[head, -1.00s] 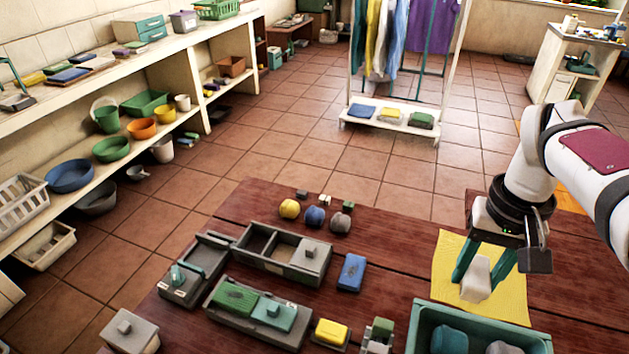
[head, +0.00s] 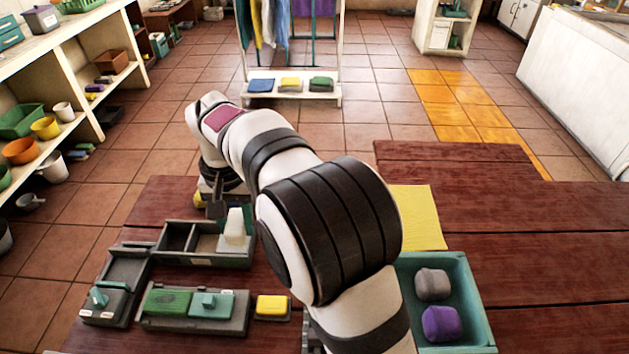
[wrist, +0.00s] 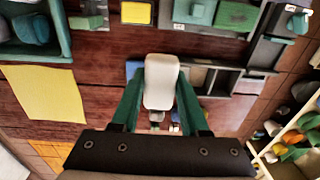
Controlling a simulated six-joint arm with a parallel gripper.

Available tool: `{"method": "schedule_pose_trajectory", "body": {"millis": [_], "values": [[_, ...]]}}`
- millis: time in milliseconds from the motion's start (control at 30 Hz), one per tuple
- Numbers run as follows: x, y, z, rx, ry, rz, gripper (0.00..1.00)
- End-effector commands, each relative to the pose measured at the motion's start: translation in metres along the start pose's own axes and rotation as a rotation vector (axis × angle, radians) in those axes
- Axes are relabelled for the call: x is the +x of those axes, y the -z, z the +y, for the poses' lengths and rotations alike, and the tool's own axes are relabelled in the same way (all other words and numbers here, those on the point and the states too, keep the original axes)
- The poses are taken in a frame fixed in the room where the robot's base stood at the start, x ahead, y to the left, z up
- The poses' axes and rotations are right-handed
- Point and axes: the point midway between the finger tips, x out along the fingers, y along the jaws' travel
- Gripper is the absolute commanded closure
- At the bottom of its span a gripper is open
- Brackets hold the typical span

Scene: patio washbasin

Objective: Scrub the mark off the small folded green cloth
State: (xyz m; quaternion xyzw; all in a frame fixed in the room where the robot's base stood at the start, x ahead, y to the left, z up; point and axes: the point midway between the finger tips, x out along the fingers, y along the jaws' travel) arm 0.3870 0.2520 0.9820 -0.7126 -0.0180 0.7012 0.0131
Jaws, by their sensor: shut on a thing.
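My gripper (head: 236,224) is shut on a white block (head: 234,228), which shows between its teal fingers in the wrist view (wrist: 161,82). The block is over the right part of a grey divided tray (head: 180,258); I cannot tell if it touches. A small flat green piece (head: 167,302), apparently the folded cloth, lies in a grey holder (head: 215,326) nearer the front. It shows at the top of the wrist view (wrist: 237,14), with a faint pale patch. Another folded green cloth (head: 320,83) lies on the rack's low shelf.
A teal knobbed block (head: 212,304) lies beside the green piece, and a yellow block (head: 272,306) stands right of the holder. A yellow cloth (head: 420,218) and teal bin (head: 470,300) are at right. The right table is clear.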

Motion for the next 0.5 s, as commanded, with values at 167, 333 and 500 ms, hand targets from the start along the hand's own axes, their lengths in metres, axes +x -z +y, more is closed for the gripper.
{"method": "schedule_pose_trajectory", "body": {"millis": [167, 333, 500], "values": [[0.047, -0.037, -0.098, -0.005, 0.018, -0.008, 1.0], [0.073, -0.068, -0.148, 0.003, 0.03, -0.014, 1.0], [0.085, -0.079, -0.162, 0.009, 0.034, -0.016, 1.0]]}}
